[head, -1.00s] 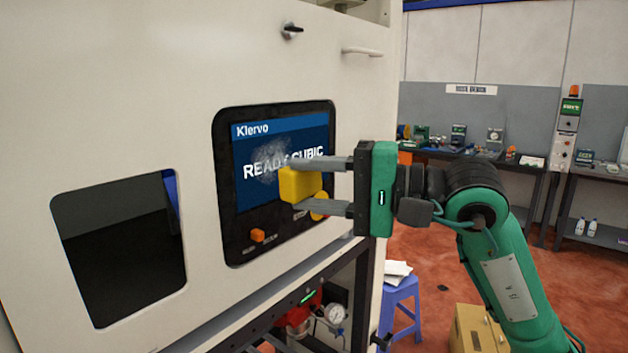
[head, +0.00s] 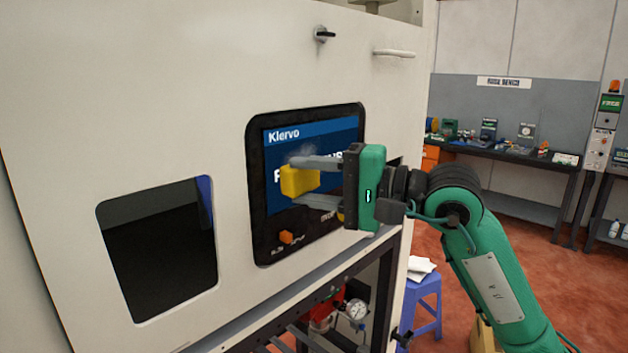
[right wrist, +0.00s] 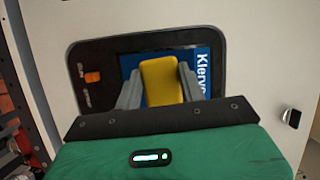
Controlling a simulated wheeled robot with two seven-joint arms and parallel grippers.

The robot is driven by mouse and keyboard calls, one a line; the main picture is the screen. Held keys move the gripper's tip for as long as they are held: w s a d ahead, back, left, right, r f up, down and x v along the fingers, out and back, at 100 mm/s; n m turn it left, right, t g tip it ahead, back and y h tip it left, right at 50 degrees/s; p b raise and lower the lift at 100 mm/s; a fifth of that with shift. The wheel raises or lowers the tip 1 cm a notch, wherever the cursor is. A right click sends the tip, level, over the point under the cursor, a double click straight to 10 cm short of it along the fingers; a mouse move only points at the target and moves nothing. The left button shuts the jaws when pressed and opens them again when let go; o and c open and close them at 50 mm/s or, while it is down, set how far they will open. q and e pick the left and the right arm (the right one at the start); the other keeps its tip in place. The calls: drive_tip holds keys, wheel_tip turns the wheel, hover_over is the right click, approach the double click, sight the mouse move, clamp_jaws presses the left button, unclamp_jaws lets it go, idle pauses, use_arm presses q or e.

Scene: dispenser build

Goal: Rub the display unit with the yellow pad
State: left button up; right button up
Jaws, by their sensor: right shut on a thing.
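The display unit (head: 277,229) is a black-framed panel with a blue screen, set in the white cabinet front. A whitish smudge shows on the screen just above the pad. My right gripper (head: 300,184) is shut on the yellow pad (head: 298,181) and holds it in front of the screen. Whether the pad touches the screen I cannot tell. In the right wrist view the yellow pad (right wrist: 161,82) sits between the two fingers, over the display unit (right wrist: 93,53). The gripper hides part of the screen text and the lower right controls. My left gripper is not in view.
An orange knob (head: 286,237) is on the panel below the screen. A dark window (head: 160,250) is to the left. A black handle (head: 324,34) and a pale handle (head: 394,53) stick out above. A blue stool (head: 425,300) stands to the right of the cabinet.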

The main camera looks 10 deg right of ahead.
drive_tip(key=shift+w+a, duration=0.55)
drive_tip(key=shift+w, duration=0.25)
idle(0.6)
